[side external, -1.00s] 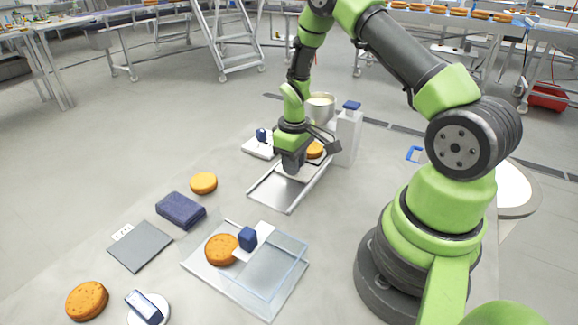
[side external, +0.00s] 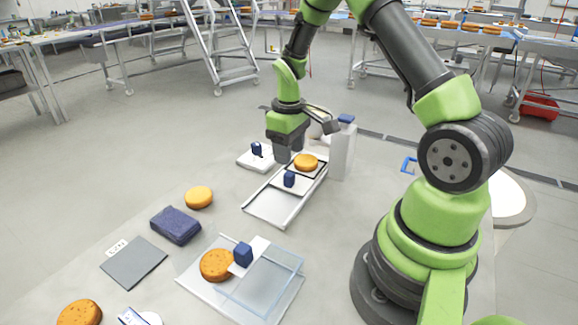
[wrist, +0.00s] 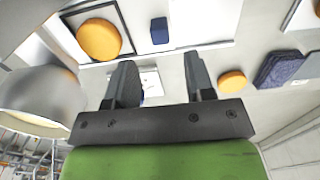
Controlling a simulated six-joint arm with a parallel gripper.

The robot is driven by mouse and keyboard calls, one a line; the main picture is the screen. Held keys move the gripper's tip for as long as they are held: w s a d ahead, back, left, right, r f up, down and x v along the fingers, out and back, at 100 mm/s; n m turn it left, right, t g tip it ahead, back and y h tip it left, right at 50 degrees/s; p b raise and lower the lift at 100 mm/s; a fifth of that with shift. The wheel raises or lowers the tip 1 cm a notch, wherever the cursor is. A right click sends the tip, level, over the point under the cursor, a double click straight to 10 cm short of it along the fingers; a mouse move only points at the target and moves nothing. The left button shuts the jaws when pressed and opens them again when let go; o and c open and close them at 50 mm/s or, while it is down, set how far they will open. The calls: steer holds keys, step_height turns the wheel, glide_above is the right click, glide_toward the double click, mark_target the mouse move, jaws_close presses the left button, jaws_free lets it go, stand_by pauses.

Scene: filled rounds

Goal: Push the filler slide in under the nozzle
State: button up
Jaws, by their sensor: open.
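The filler slide is a pale plate with a blue knob (side external: 289,180), set in a railed metal track (side external: 268,208). An orange-brown round (side external: 306,162) lies on the slide inside a dark outline, close to the white filler column (side external: 343,150). The round (wrist: 98,40) and the blue knob (wrist: 159,30) also show in the wrist view. My gripper (wrist: 160,88) is open with nothing between its fingers. In the side view it is above and behind the knob, apart from it. A metal hopper (wrist: 42,98) is at the wrist view's left. The nozzle tip is hidden.
A white base with a blue knob (side external: 256,150) stands left of the track. In front are a clear-covered tray (side external: 272,285) with a round, a dark blue cloth (side external: 176,225), a grey plate (side external: 134,263) and a loose round (side external: 199,197). The track's front end is empty.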

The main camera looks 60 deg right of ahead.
steer(key=shift+r, duration=1.4)
